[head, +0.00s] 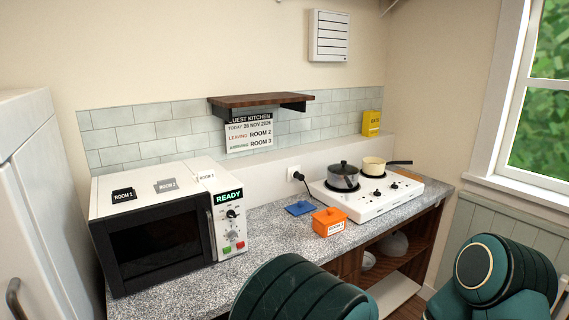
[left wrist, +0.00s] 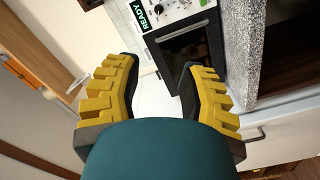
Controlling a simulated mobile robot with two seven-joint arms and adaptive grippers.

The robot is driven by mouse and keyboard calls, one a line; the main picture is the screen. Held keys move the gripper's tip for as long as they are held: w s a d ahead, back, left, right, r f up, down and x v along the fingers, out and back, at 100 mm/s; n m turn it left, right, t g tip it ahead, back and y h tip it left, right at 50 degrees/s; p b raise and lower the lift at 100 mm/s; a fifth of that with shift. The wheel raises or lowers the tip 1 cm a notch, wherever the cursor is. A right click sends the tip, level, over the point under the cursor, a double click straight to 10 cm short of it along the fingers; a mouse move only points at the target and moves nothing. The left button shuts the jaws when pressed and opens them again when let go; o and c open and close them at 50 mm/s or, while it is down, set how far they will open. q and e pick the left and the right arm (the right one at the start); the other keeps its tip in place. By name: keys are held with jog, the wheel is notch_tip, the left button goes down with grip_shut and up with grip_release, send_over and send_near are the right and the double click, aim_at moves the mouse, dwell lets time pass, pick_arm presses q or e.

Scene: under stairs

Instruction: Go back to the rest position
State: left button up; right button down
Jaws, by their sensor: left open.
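My left gripper (left wrist: 158,72) shows in the left wrist view, with two yellow ridged fingers wide apart and nothing between them. Beyond the fingers are the microwave (left wrist: 192,42), with its READY display, and a white surface. Neither gripper shows in the head view. Only dark green links of my arms show along its bottom edge, in the middle and at the right. My right gripper is out of view.
The microwave (head: 155,235) stands on a speckled counter (head: 270,250). A white fridge (head: 40,200) is at left; a shelf (head: 260,100) hangs above.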

pick_arm(q)
jog(key=w+a+f+m+g+h, duration=0.25)
jog(key=a+f+m+h, duration=0.35)
jog(key=f, duration=0.5)
jog(key=s+a+f+m+g+h+b, duration=0.1)
jog(key=s+a+f+m+g, duration=0.15)
jog(key=f, duration=0.25)
jog(key=s+a+f+m+g+h, duration=0.1)
jog(key=s+a+f, duration=0.15)
jog(key=f, duration=0.25)
jog(key=s+a+f+m+g+h, duration=0.1)
jog(key=s+f+m+g+h, duration=0.1)
jog(key=s, duration=0.7)
jog(key=s+a+f+m+g+h+b, duration=0.1)
jog(key=s+a+f+m+g+h, duration=0.1)
jog(key=s+f+m+g, duration=0.3)
jog(key=s+f+h, duration=0.1)
jog(key=s, duration=0.3)
jog(key=shift+a+h, duration=0.15)
jog(key=shift+h, duration=0.15)
